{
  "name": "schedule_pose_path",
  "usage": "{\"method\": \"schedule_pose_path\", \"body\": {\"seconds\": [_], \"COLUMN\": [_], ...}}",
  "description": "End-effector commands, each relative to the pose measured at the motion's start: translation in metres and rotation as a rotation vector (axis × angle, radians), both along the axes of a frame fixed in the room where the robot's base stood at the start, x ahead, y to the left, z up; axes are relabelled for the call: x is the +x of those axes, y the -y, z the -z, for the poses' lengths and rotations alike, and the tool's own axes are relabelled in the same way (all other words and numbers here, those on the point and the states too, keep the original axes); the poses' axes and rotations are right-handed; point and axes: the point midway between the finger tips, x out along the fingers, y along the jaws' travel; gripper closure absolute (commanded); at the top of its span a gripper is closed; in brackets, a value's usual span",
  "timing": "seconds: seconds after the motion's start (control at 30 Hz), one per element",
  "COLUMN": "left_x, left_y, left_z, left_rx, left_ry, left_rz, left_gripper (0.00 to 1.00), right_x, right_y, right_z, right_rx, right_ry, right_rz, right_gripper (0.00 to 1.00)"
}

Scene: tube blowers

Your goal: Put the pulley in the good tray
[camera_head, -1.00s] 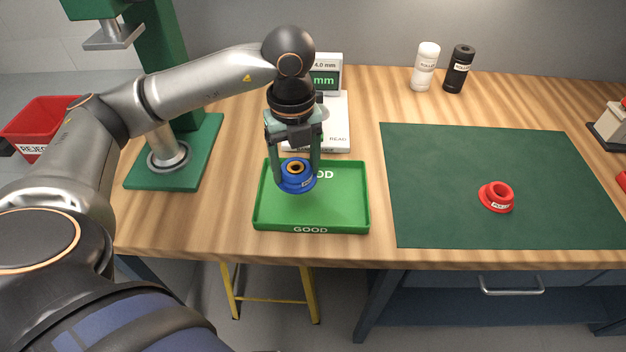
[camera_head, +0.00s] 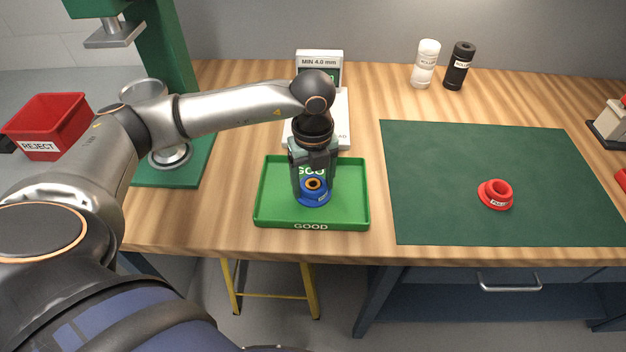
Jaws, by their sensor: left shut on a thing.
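A blue pulley (camera_head: 313,195) with an orange-rimmed hole is between the fingers of my left gripper (camera_head: 314,183). The gripper is shut on it, pointing down over the middle of the green tray (camera_head: 262,211) marked GOOD. The pulley is low, within the tray's outline; I cannot tell whether it touches the tray floor. My right gripper is not in view.
A red REJECT bin (camera_head: 45,125) stands at the far left. A green press (camera_head: 165,60) stands behind my arm. A gauge with a MIN 4.0 mm display (camera_head: 320,62) is behind the tray. White (camera_head: 424,64) and black (camera_head: 459,66) rollers stand at the back. The mat (camera_head: 450,165) is mostly clear.

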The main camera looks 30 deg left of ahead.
Motion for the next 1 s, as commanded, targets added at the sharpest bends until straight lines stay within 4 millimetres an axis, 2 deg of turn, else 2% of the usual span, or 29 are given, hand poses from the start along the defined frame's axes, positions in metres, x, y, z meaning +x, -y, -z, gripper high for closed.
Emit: {"method": "schedule_pose_path", "body": {"seconds": [0.03,0.27,0.5,0.63,0.77,1.0], "left_x": [0.0,0.0,0.0,0.0,0.001,0.001], "left_y": [0.0,0.0,0.0,0.0,0.0,0.0], "left_z": [0.003,0.001,0.001,-0.006,-0.027,-0.08], "left_rx": [0.0,0.0,0.0,-0.001,-0.002,-0.001], "left_ry": [0.0,-0.001,-0.001,0.001,0.006,0.005], "left_rz": [0.0,0.0,0.0,0.0,0.002,0.001], "left_gripper": [0.27,0.01,0.0,0.0,0.0,0.0], "right_x": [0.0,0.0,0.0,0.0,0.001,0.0], "right_y": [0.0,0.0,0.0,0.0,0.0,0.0], "right_z": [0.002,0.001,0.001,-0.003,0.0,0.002], "right_rx": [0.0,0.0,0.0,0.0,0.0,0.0], "right_ry": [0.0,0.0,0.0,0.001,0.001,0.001], "right_rz": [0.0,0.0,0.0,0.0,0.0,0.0], "right_gripper": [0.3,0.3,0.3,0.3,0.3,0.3]}}
